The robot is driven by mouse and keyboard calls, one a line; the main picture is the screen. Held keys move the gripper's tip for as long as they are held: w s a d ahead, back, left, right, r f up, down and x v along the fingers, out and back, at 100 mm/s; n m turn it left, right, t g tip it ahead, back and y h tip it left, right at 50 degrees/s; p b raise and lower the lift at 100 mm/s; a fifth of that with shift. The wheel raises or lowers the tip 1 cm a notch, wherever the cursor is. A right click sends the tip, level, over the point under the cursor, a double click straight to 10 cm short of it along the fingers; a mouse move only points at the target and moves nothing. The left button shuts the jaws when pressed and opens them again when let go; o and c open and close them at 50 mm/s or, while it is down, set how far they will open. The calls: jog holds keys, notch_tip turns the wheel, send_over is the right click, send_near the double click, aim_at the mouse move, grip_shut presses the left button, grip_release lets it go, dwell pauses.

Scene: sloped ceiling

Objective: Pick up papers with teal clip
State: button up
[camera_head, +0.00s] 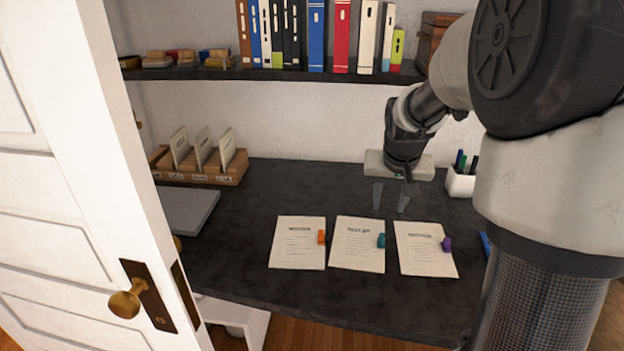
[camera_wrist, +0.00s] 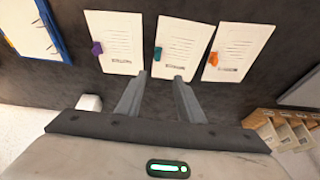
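The papers with the teal clip (camera_head: 358,246) lie flat on the dark desk, in the middle of a row of three. The teal clip (camera_head: 381,241) sits on their right edge. In the wrist view these papers (camera_wrist: 182,45) are at the top centre, with the teal clip (camera_wrist: 157,53) on their left edge. My gripper (camera_head: 390,208) is open and empty above the desk, behind and a little right of the papers. In the wrist view its two fingers (camera_wrist: 160,77) stand apart and point toward the papers, overlapping their near edge in the picture.
Papers with an orange clip (camera_head: 298,243) lie left and papers with a purple clip (camera_head: 425,249) lie right, close by. A pen cup (camera_head: 461,184) and wooden file rack (camera_head: 232,171) stand behind. A shelf (camera_head: 290,74) with binders hangs above. A white door (camera_head: 75,200) stands at left.

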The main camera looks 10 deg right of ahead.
aim_at(382, 236)
jog(key=b+x, duration=0.1)
jog(key=x, duration=0.5)
jog(key=b+x, duration=0.1)
jog(key=x, duration=0.5)
jog(key=b+x, duration=0.1)
jog(key=x, duration=0.6)
jog(key=shift+d, duration=0.3)
jog(key=shift+s, duration=0.1)
jog(key=shift+r, duration=0.1)
grip_shut()
